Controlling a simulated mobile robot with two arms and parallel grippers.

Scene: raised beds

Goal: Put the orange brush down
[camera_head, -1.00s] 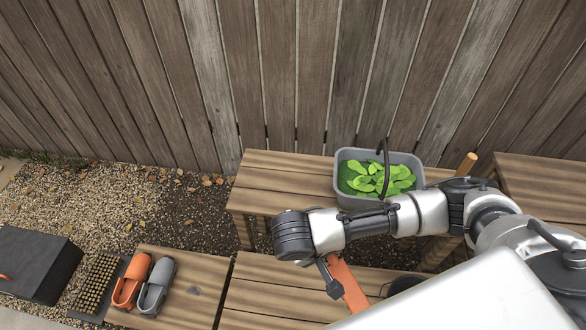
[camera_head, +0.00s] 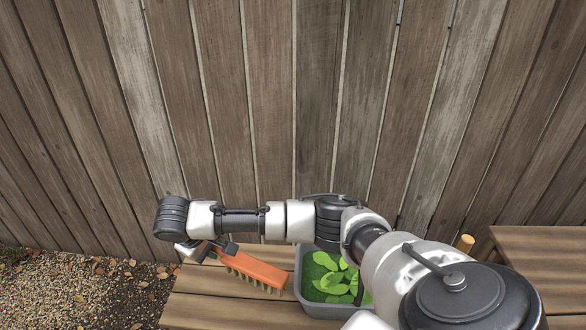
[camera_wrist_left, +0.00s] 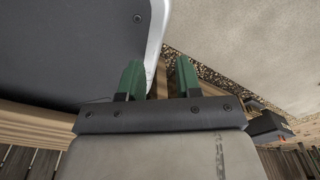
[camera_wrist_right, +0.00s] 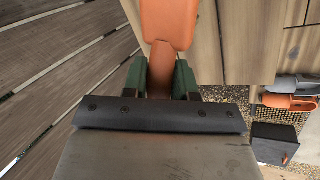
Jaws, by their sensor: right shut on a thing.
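The orange brush (camera_head: 257,271) has an orange body with tan bristles along its lower side. In the head view it is just left of the grey basket, over the wooden bench. My right gripper (camera_head: 212,250) is shut on its handle end. The right wrist view also shows the orange brush (camera_wrist_right: 168,25) between the green fingers of my right gripper (camera_wrist_right: 161,80). I cannot tell whether the bristles touch the bench. My left gripper (camera_wrist_left: 158,80) shows only in its wrist view, with its green fingers apart and nothing between them.
The grey basket (camera_head: 312,308) with green leaves stands on the wooden bench (camera_head: 215,300), close to the brush. A plank fence (camera_head: 270,120) rises behind. Another bench (camera_head: 545,265) is at the right. Orange and grey clogs (camera_wrist_right: 290,101) and a black box (camera_wrist_right: 275,145) show in the right wrist view.

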